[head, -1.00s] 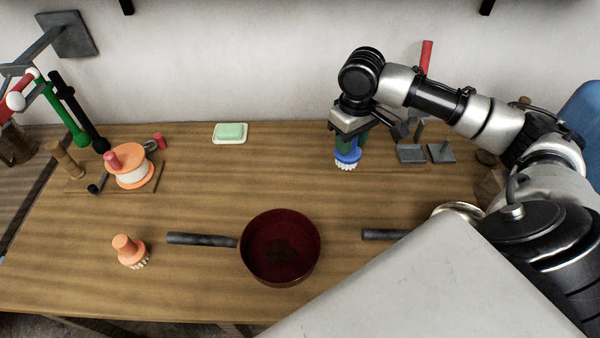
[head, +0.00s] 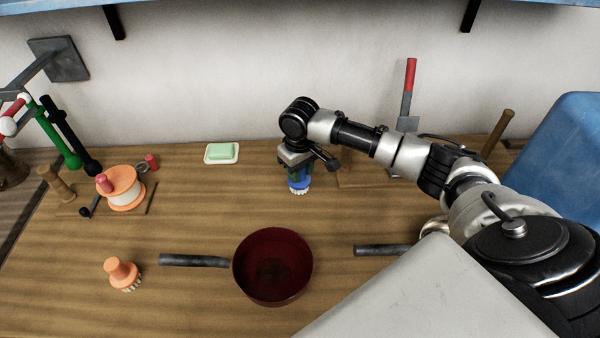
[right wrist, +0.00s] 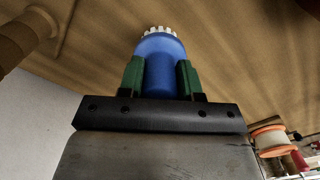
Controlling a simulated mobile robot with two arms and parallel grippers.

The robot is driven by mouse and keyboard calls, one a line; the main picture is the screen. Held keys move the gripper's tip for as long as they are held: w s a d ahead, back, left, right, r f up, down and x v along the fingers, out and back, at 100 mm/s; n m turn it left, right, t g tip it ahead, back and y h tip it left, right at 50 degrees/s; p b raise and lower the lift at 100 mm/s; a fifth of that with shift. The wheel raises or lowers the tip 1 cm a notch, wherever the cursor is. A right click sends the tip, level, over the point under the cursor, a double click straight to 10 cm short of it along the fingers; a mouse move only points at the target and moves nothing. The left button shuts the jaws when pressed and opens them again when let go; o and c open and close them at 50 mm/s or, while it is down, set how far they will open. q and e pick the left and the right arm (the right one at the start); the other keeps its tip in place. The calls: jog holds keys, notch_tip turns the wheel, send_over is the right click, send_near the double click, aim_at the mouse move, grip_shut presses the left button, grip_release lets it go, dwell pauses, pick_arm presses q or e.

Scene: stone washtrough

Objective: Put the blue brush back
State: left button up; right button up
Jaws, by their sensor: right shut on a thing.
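The blue brush (head: 299,185) has a blue body and white bristles at its lower end. My right gripper (head: 298,176) is shut on it and holds it bristles down over the back middle of the table. In the right wrist view the brush (right wrist: 160,62) sits between the two green fingers of my right gripper (right wrist: 161,78). I cannot tell whether the bristles touch the wood. My left gripper is not in view.
A dark red pan (head: 272,265) stands at the front middle. An orange brush (head: 121,271) is at the front left, an orange-and-white spool (head: 122,188) behind it. A green soap on a dish (head: 221,152) lies at the back. Bare wood lies between soap and pan.

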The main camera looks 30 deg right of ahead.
jog(key=shift+f, duration=0.75)
jog(key=shift+f, duration=0.15)
jog(key=o, duration=1)
notch_tip(320, 180, up, 12)
jog(key=shift+r, duration=0.2)
jog(key=shift+f, duration=0.1)
